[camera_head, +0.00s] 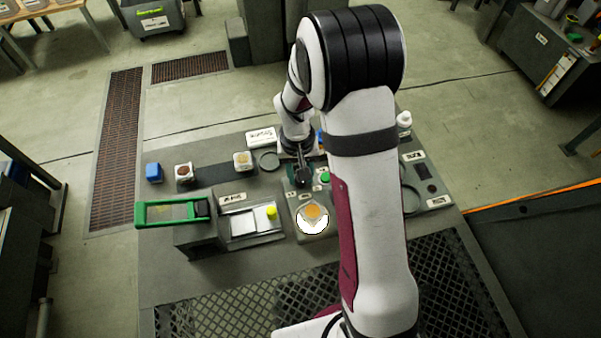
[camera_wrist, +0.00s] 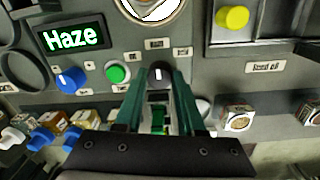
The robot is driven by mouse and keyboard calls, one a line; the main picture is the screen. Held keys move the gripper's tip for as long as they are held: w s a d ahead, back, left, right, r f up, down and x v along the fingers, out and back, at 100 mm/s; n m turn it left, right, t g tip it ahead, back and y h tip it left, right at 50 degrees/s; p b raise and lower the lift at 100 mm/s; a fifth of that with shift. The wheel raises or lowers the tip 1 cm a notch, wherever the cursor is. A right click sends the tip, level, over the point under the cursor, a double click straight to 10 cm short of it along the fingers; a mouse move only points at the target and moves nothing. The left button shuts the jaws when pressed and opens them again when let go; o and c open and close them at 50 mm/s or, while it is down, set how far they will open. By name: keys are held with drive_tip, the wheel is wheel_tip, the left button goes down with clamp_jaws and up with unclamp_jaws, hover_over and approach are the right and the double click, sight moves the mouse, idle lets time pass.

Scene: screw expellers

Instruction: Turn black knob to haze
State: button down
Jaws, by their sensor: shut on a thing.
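The small display (camera_wrist: 73,38) reads "Haze" in the wrist view. A blue knob (camera_wrist: 70,80) with a white mark and a green button (camera_wrist: 117,73) sit left of the fingers in the wrist view. The green button also shows in the head view (camera_head: 324,177).
A round gauge-like dish (camera_head: 312,217) lies in front of my gripper. A yellow knob (camera_wrist: 233,18) is on the neighbouring unit at the wrist view's upper right. Several small cubes, including a blue one (camera_head: 153,172), stand on the bench. A green frame (camera_head: 172,213) is at its left.

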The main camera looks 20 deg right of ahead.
drive_tip(key=c, duration=0.5)
unclamp_jaws()
drive_tip(key=r, duration=1.5)
drive_tip(key=shift+a+r, duration=0.35)
drive_tip(key=shift+r, duration=0.05)
